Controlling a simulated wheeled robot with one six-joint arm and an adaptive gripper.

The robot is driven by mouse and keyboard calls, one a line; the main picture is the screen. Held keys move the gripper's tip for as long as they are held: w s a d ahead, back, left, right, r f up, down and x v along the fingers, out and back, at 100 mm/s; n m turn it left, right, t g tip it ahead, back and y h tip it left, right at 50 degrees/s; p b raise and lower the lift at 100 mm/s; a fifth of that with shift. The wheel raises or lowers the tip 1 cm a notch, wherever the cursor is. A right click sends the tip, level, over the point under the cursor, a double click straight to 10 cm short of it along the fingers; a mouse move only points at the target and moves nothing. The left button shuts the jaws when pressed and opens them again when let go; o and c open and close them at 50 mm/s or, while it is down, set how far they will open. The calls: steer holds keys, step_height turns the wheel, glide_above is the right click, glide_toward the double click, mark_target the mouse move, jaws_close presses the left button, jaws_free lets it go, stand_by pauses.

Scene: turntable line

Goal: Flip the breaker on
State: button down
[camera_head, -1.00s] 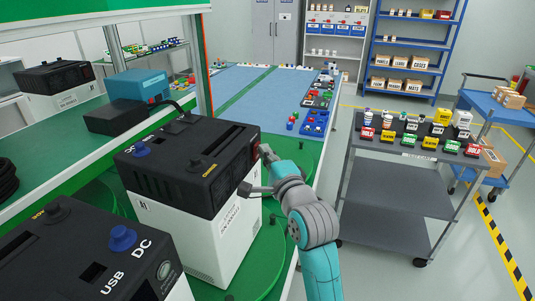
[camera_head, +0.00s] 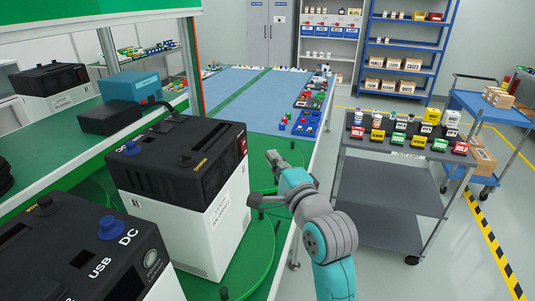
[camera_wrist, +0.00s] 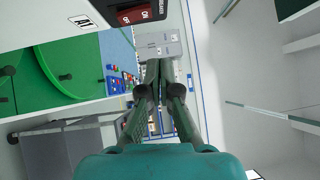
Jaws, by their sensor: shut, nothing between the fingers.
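The breaker is a red rocker switch (camera_head: 243,146) on the right-hand end of a black-topped, white-based unit (camera_head: 215,220). In the wrist view the red switch (camera_wrist: 137,14) shows at the top edge with white lettering, set in the black housing; I cannot tell which way it is set. My gripper (camera_head: 272,157) is to the right of the unit, apart from the switch, with clear space between. In the wrist view my gripper (camera_wrist: 160,64) has its fingers together and empty, below and right of the switch.
The unit stands on a green round turntable (camera_head: 262,240). Another black unit (camera_head: 90,250) is at the front left. A blue-topped table (camera_head: 255,95) lies behind; floor shows between table and cart.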

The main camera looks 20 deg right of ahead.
steer(key=shift+s+d+r, duration=0.1)
steer(key=shift+s+d, duration=0.05)
steer(key=shift+s, duration=1.2)
steer(key=shift+s+d+r, duration=0.1)
steer(key=shift+s, duration=1.25)
steer(key=s+f+n+g+h, duration=0.1)
steer(key=s+f+n, duration=0.3)
steer(key=s+f, duration=0.55)
steer(key=s+f+n+g+h, duration=0.1)
steer(key=s+f+n, duration=0.2)
steer(key=s+f, duration=0.7)
steer(key=s+f+n+g, duration=0.1)
steer(key=s+f+n, duration=0.3)
steer(key=s, duration=0.8)
steer(key=s+f+n+g, duration=0.1)
steer(key=s+f+n, duration=0.4)
steer(key=s, duration=0.7)
steer(key=shift+a+n, duration=0.35)
steer(key=shift+n, duration=0.55)
